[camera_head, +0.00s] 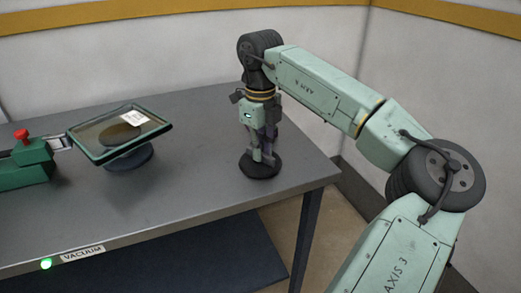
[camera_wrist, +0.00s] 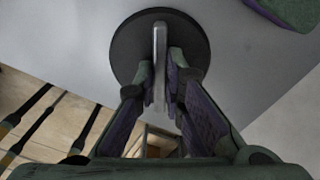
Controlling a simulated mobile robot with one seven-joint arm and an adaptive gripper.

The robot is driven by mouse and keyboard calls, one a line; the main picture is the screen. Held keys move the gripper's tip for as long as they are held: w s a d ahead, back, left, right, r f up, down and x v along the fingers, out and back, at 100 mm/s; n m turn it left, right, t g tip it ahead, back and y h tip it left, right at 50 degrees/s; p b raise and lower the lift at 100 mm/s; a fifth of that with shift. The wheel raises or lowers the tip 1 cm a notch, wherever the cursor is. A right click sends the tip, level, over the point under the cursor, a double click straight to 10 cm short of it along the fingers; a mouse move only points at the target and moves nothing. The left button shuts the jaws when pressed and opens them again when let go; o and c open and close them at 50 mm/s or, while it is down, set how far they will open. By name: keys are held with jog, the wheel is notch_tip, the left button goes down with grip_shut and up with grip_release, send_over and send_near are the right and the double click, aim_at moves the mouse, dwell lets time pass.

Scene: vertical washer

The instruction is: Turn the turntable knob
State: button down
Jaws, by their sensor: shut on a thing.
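The turntable knob is a dark round disc (camera_head: 260,168) with an upright grey bar across it, near the right end of the table. In the wrist view the disc (camera_wrist: 128,48) is at the top middle and its bar (camera_wrist: 160,60) points along the gripper. My gripper (camera_head: 264,158) points down over the knob. In the wrist view my gripper's fingers (camera_wrist: 161,85) are on both sides of the bar, shut on it. Part of the bar is hidden by the fingers in the head view.
A tilted, green-framed tray (camera_head: 88,152) on a round grey base stands left of the knob. A green fixture with a red knob (camera_head: 21,135) is at the far left. A green-lit button (camera_head: 46,263) is on the table's front edge. Bare grey tabletop (camera_head: 195,150) lies between tray and knob.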

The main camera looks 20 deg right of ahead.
jog(key=n, duration=0.4)
jog(key=shift+n, duration=0.4)
dwell(0.4)
jog(key=c, duration=1.7)
grip_release()
notch_tip(320, 180, up, 12)
jog(key=shift+r, duration=0.1)
